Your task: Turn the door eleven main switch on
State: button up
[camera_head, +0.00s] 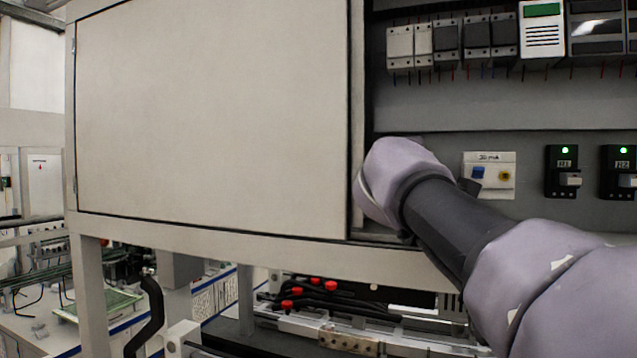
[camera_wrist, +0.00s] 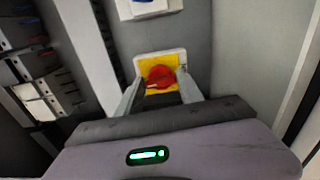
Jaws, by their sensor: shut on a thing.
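The main switch is a red rotary knob (camera_wrist: 158,77) on a yellow plate (camera_wrist: 146,66), seen in the wrist view on the grey cabinet wall. My gripper (camera_wrist: 160,84) has one finger on each side of the knob and is shut on it. The knob's exact angle is hard to tell. In the head view my arm reaches into the open cabinet, and its wrist hides the gripper and the knob behind the edge of the closed cabinet door (camera_head: 212,115).
A white panel with a blue switch and yellow button (camera_head: 489,175) sits right of my arm. Two black units with green lights (camera_head: 564,172) (camera_head: 620,172) are further right. A row of modules (camera_head: 452,42) runs above. Red-capped parts (camera_head: 330,286) lie below the cabinet.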

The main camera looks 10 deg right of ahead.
jog(key=shift+m, duration=0.4)
jog(key=o, duration=1.4)
